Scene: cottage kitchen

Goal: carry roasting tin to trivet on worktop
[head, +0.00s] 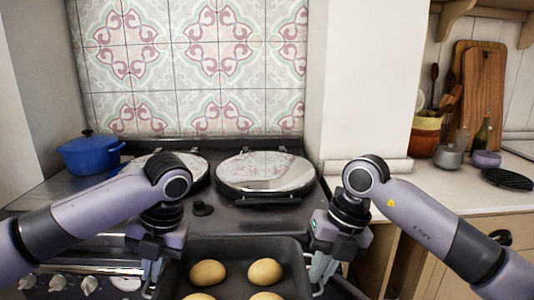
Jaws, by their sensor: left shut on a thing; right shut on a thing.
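The dark roasting tin (236,248) is low at the bottom centre, in front of the range cooker, with several round yellow-brown potatoes (208,273) in it. Its near part is cut off by the picture's edge. My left gripper (152,282) is shut on the tin's left side. My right gripper (321,276) is shut on its right side. The tin looks about level; what is under it is hidden. A black slatted trivet (508,179) lies bare on the pale worktop (442,192) at the far right.
The range cooker (300,208) has two round lidded hotplates, with a blue pot (91,153) at its left. A white wall pillar (368,85) stands between cooker and worktop. A utensil pot (425,134), grey jar (448,156), bottle (482,135) and purple bowl (487,159) stand near the trivet.

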